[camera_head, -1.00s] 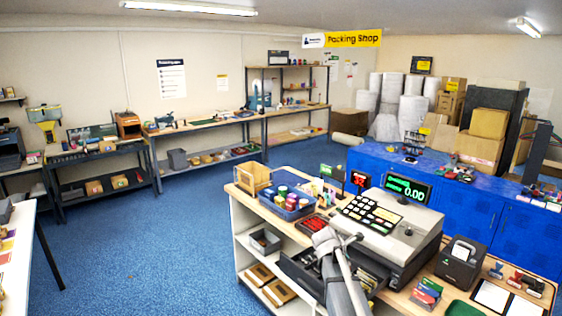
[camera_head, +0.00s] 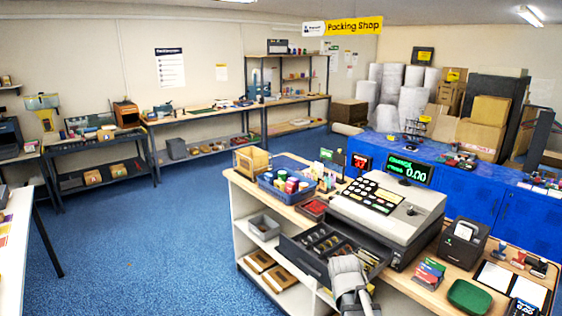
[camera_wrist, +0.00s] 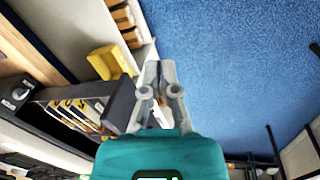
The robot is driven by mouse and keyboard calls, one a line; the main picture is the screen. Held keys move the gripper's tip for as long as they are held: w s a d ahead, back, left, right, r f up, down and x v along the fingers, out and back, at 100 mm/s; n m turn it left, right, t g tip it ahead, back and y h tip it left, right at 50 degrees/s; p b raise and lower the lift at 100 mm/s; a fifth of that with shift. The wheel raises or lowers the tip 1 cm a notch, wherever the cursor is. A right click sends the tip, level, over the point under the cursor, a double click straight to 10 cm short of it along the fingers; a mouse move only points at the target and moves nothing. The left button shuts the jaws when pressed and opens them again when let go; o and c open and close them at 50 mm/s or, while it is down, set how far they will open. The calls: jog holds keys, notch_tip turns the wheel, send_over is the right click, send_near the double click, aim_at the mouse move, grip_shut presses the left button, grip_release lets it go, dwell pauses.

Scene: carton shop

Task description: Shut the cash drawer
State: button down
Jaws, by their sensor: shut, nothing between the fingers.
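The cash drawer (camera_head: 303,257) is dark grey and stands open below the grey cash register (camera_head: 385,217). Its compartments hold notes and coins. In the wrist view the drawer's dark front panel (camera_wrist: 121,103) is to the left of my gripper (camera_wrist: 161,70). My gripper is shut and empty, its fingers just outside the drawer front. I cannot tell whether they touch it. In the head view my grey arm end is in front of the drawer's right part and hides some of its front; the fingertips are not clear there.
A blue basket (camera_head: 287,193) and a wooden box (camera_head: 251,160) stand on the counter left of the register. A black printer (camera_head: 463,243) and a green tray (camera_head: 469,296) are to the right. Blue floor (camera_wrist: 235,70) is open beyond the drawer front.

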jog(key=s+a+f+m+g+y+b, duration=0.1)
jog(key=s+f+m, duration=0.1)
jog(key=s+m, duration=0.3)
jog(key=shift+s+a+f+y+b, duration=0.15)
jog(key=shift+s+a+y+b, duration=0.2)
jog(key=shift+s, duration=0.5)
jog(key=c, duration=1.4)
grip_release()
